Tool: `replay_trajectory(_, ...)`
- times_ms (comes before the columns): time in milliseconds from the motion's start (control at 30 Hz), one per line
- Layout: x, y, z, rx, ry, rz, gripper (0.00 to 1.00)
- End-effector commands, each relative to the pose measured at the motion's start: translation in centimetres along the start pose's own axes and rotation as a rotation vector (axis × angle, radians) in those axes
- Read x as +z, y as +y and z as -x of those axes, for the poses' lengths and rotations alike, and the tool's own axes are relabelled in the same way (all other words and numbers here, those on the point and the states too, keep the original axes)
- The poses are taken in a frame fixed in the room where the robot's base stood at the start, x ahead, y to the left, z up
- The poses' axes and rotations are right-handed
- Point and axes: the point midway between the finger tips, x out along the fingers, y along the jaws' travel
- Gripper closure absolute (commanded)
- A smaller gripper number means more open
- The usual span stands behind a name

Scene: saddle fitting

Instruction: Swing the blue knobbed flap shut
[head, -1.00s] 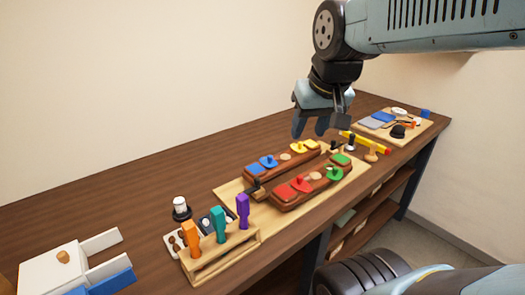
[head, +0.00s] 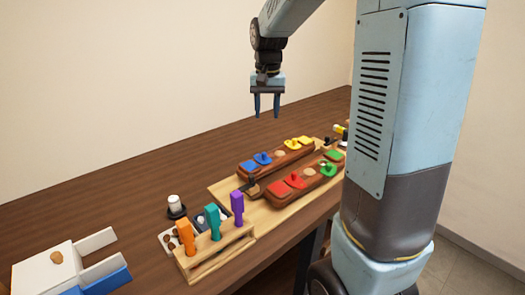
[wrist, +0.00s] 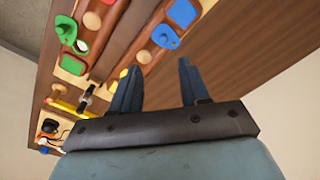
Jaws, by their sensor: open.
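The blue knobbed flap (head: 263,158) lies on the rear reddish-brown wooden bar (head: 285,161), beside a flat blue square (head: 250,166). In the wrist view, the blue flap (wrist: 165,37) and its round knob show near the top centre, below the blue square (wrist: 183,12). A pale sliver shows at the flap's left edge; I cannot tell how far it stands open. My gripper (head: 267,112) is open and empty, fingers pointing down, above the rear bar and apart from the flap. In the wrist view, the gripper (wrist: 158,75) shows two separated fingers.
The front bar (head: 308,184) carries red (head: 294,180) and green (head: 327,168) knobbed flaps. A yellow flap (head: 292,143) is on the rear bar. A rack (head: 216,254) with orange, teal and purple handles stands nearer. A white box (head: 45,268) is at left. Table behind the bars is clear.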

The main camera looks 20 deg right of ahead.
Motion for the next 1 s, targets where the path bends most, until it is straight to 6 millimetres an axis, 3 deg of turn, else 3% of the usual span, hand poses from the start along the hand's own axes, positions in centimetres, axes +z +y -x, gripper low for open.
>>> replay_trajectory(200, -1.8, -0.6, -1.6, 0.012, -0.033, -0.023, 0.55)
replay_trajectory(467, -1.9, -0.6, -3.9, 0.014, -0.039, -0.026, 0.55)
replay_trajectory(1000, -1.5, -0.5, -13.0, 0.014, -0.039, -0.025, 0.55)
